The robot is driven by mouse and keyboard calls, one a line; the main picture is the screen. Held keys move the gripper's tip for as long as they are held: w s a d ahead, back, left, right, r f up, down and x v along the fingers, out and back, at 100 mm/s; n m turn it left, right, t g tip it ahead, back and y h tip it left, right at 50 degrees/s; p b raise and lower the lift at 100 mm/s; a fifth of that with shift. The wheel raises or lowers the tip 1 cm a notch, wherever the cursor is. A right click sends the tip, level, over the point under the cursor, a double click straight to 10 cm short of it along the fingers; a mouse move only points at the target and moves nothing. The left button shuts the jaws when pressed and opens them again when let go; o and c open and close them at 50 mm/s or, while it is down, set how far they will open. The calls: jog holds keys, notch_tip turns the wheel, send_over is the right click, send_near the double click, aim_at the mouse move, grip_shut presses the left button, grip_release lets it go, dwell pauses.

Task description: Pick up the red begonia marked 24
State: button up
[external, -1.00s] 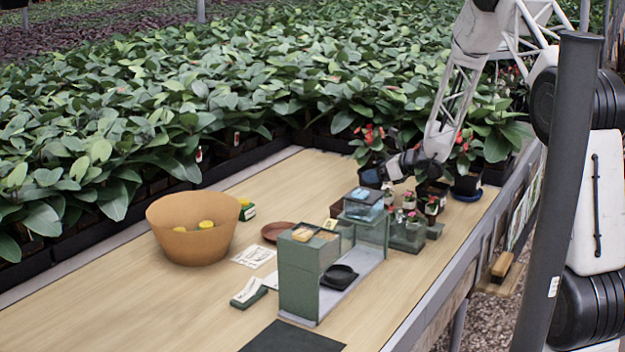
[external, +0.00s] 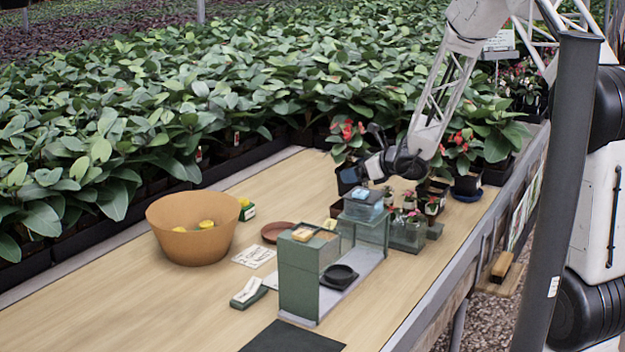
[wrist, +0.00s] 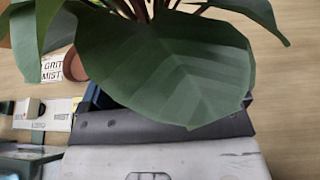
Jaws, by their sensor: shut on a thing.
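A red-flowered begonia in a dark pot (external: 347,180) is at my gripper (external: 352,174), at the far side of the bench in the external view. My gripper is shut on this begonia; its fingers are largely hidden. In the wrist view, a large green leaf (wrist: 165,65) and stems cover the jaws and the pot. Another red-flowered begonia (external: 460,150) stands in a dark pot on a blue saucer (external: 467,196) to the right. I cannot read a 24 on either plant.
A green stand (external: 300,275) with small boxes on top is in front. An orange bowl (external: 180,240) with yellow things and a brown saucer (external: 277,232) stand left. Small potted plants (external: 409,215) are near my arm. The bench's left front is clear.

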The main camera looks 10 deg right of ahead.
jog(key=shift+s+a, duration=1.6)
